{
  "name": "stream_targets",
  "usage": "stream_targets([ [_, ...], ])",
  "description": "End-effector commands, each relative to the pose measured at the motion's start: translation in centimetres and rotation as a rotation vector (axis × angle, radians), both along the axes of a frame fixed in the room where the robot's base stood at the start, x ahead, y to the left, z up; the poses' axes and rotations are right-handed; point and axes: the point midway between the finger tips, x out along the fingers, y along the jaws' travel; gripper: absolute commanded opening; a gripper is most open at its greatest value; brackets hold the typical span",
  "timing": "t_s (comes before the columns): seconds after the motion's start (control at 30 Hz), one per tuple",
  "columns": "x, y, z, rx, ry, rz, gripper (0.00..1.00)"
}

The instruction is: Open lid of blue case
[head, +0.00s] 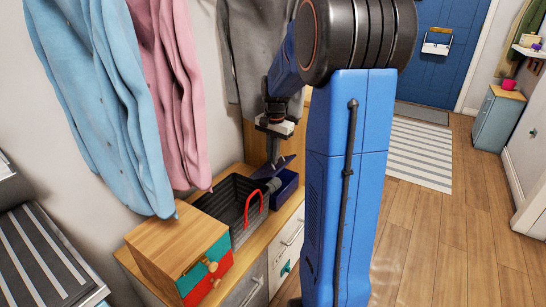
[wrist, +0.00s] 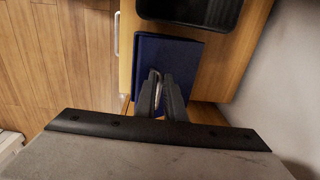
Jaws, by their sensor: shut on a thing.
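The dark blue case (head: 286,190) stands on the wooden bench top, just right of the black basket. Its blue lid (head: 284,163) appears tilted up, with a gap over the case's open-looking top. My gripper (head: 273,165) points down at the lid from above and is shut on it. In the wrist view, the blue lid (wrist: 175,52) lies beyond my gripper (wrist: 163,78), whose fingers are close together at its near part. The fingers hide the exact place of contact.
The black basket (head: 226,199) with red handles stands beside the case, and a wooden drawer box (head: 170,245) is nearer. Blue (head: 90,90) and pink (head: 168,90) garments hang over the bench. A grey garment (head: 245,60) hangs behind my arm.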

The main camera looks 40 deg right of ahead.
Motion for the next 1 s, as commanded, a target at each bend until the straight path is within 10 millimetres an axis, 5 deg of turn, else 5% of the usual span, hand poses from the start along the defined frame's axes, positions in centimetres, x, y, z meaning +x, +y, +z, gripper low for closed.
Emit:
stream_targets([
  [0.77,7.7,2.7,2.6,-0.172,0.491,0.004,0.0],
  [1.0,10.6,3.8,2.6,-0.167,0.481,0.002,0.0],
])
